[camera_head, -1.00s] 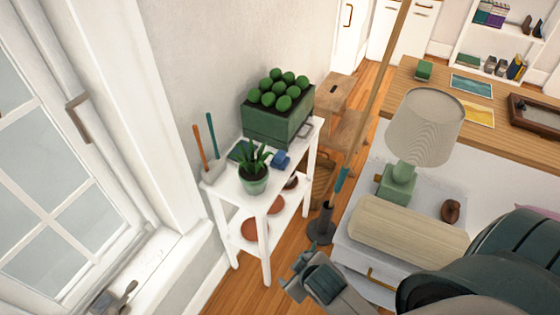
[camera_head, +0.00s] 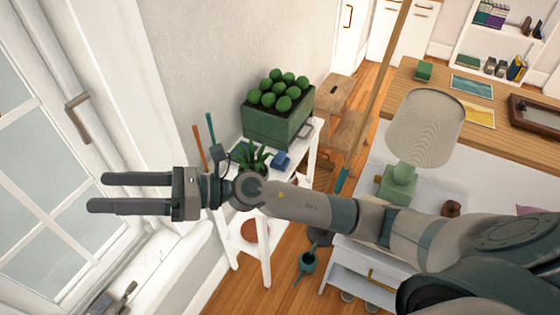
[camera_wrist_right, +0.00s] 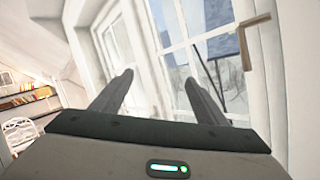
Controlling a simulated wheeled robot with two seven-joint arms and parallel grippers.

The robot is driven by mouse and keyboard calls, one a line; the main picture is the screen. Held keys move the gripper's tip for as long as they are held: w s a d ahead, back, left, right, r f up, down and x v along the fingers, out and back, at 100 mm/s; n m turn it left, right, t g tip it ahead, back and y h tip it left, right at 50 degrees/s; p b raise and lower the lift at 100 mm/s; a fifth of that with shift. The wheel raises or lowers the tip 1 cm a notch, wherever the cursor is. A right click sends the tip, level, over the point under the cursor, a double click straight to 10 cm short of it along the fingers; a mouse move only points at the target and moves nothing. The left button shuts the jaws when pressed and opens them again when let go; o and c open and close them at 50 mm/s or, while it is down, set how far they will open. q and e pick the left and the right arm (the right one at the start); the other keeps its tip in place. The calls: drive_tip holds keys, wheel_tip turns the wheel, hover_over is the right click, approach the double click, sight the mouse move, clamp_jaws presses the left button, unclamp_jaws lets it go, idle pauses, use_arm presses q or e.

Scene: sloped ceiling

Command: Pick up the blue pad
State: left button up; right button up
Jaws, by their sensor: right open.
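A small blue object (camera_head: 281,159), which looks like the blue pad, lies on the top of the white shelf stand (camera_head: 265,258), in front of the green planter box. It is small in view and its exact shape is hard to tell. My right gripper (camera_head: 97,192) is open and empty, pointing left in front of the window, well to the left of the blue object. In the right wrist view its two fingers (camera_wrist_right: 160,92) stand apart with only the window behind them. The blue object is not in that view. My left gripper is not in view.
A green planter box (camera_head: 275,125) with round plants and a potted spiky plant (camera_head: 250,158) crowd the stand's top. My right forearm crosses in front of it. A lamp (camera_head: 422,130) stands to the right. The window (camera_head: 40,170) is close on the left.

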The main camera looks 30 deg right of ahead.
wheel_tip(320, 180, down, 11)
drive_tip(key=n+g+h, duration=0.6)
drive_tip(key=n, duration=0.4)
drive_tip(key=w+d+f+n+h, duration=0.3)
drive_tip(key=d+f+h, duration=0.2)
drive_tip(key=d+f, duration=0.2)
drive_tip(key=w+d+n+t+h, duration=0.1)
drive_tip(key=w+d+h, duration=0.2)
drive_tip(key=d, duration=0.4)
drive_tip(key=w+d+n+t+h, duration=0.1)
drive_tip(key=w+d+h, duration=0.2)
drive_tip(key=d, duration=0.5)
drive_tip(key=w+d+f+t+h, duration=0.1)
drive_tip(key=w+d+h, duration=0.3)
drive_tip(key=d, duration=0.4)
drive_tip(key=shift+w+d+n, duration=0.15)
drive_tip(key=shift+w+n, duration=0.25)
drive_tip(key=shift+w, duration=0.15)
drive_tip(key=w+d+r+h, duration=0.2)
drive_tip(key=d+r+h, duration=0.1)
drive_tip(key=d, duration=0.4)
drive_tip(key=shift+d, duration=0.3)
drive_tip(key=shift+w, duration=0.1)
